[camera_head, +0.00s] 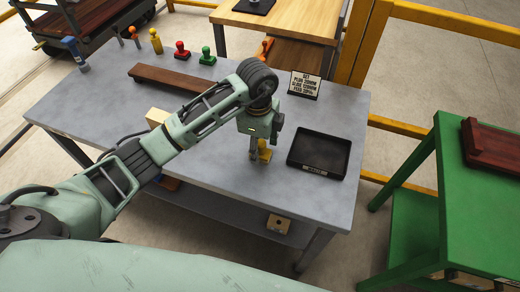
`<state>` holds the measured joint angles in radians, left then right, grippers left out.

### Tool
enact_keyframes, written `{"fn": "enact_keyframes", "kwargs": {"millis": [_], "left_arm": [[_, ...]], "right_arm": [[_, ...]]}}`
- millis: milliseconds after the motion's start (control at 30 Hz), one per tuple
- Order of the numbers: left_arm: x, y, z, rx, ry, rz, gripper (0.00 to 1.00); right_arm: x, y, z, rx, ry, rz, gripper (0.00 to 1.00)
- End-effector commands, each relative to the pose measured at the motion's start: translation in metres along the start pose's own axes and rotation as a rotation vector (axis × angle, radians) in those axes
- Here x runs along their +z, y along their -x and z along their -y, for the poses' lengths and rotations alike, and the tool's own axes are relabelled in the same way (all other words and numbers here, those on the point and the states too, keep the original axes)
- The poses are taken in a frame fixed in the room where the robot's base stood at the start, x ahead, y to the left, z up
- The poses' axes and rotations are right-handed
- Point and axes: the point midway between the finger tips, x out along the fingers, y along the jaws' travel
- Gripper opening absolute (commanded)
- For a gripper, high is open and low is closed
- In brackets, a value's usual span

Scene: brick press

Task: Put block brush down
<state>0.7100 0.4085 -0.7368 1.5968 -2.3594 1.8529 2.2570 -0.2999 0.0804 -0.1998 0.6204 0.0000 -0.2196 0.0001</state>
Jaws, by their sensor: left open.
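My left gripper (258,150) points down over the grey table (225,180), just left of the black tray (319,154). Its fingers are open. A small yellow object (264,153) is at the fingertips, partly hidden by them; I cannot tell whether the fingers touch it or whether it is the block brush. A pale cream block (157,117) sits on the table behind my left forearm, partly covered by it. My right gripper is not in view.
A sign (304,85) stands behind the tray. A long brown board (175,79) lies behind my arm. Red (181,50), green (207,57) and yellow (156,42) knobbed tools stand along the back edge. A green table (470,185) is at right. The table front is clear.

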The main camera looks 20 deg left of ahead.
Motion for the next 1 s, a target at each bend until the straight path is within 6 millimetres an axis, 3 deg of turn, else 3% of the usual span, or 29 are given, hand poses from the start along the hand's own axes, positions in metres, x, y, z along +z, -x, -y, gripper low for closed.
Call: {"fn": "enact_keyframes", "kwargs": {"millis": [300, 433, 600, 1000], "left_arm": [[0.001, 0.070, 0.002, -0.006, 0.000, 0.002, 0.53], [0.001, 0.090, 0.001, -0.005, 0.001, 0.002, 0.53], [0.001, 0.102, 0.000, -0.002, 0.002, 0.002, 0.53], [0.000, 0.102, 0.000, 0.000, 0.001, 0.000, 0.53]], "right_arm": [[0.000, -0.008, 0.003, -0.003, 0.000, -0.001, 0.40], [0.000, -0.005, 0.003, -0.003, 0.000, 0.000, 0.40], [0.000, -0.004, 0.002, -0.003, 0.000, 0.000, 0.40], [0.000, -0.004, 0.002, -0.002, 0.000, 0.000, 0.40]]}}
